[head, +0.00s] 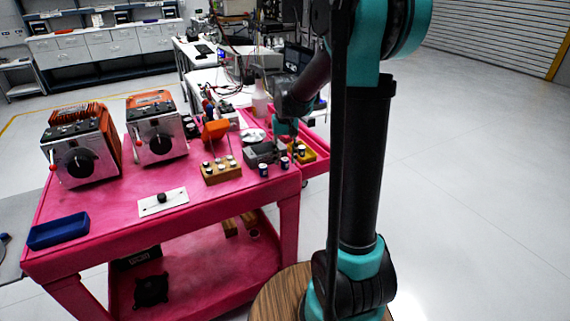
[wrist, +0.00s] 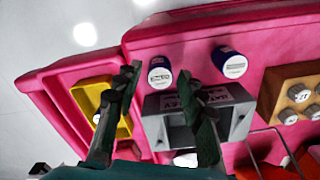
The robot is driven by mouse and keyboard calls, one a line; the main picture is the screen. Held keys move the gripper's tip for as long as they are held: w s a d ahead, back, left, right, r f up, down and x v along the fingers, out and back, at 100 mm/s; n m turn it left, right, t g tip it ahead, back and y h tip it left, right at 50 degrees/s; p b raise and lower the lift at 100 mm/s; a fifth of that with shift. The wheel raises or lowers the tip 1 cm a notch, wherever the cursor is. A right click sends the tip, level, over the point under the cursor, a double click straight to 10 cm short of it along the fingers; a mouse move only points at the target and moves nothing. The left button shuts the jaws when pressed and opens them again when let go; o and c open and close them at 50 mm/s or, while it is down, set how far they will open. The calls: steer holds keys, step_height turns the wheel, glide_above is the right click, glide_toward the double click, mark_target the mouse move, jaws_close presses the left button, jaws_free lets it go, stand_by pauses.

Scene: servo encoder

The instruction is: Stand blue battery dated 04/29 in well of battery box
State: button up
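Two blue batteries with white tops stand upright near the pink cart's front edge. One battery (head: 263,170) also shows in the wrist view (wrist: 230,63); the other (head: 284,163) shows there too (wrist: 160,75). Their dates are too small to read.
A white plate with a black knob (head: 162,198) and a blue tray (head: 58,231) lie farther left.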

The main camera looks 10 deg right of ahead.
mark_target(285, 159)
steer(key=c, duration=0.8)
steer(key=shift+r, duration=3.55)
